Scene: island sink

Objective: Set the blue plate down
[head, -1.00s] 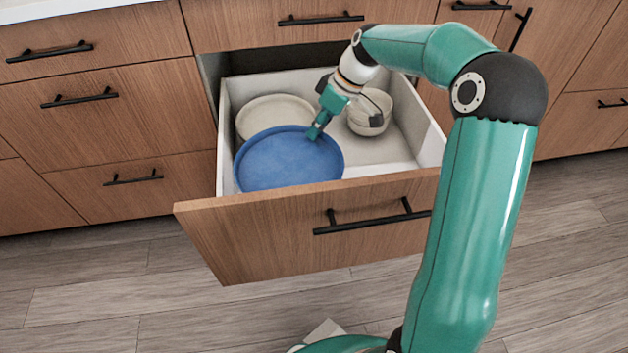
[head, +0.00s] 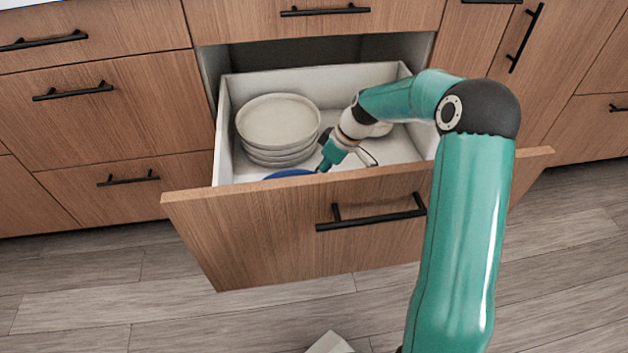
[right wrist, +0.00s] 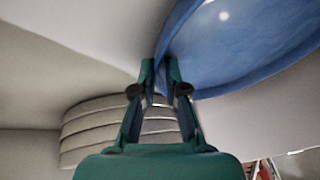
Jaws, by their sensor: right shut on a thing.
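The blue plate (head: 290,174) is inside the open drawer, and in the head view only a sliver of it shows above the drawer front. My right gripper (head: 322,168) reaches down into the drawer and is shut on the plate's rim. In the right wrist view the blue plate (right wrist: 245,45) extends up and right from the fingertips (right wrist: 160,75), and its rim lies between them. Whether the plate touches the drawer floor is hidden. My left gripper is not in view.
A stack of pale plates (head: 277,120) stands at the drawer's left back; it also shows in the right wrist view (right wrist: 85,125). The drawer front (head: 270,230) rises before the blue plate.

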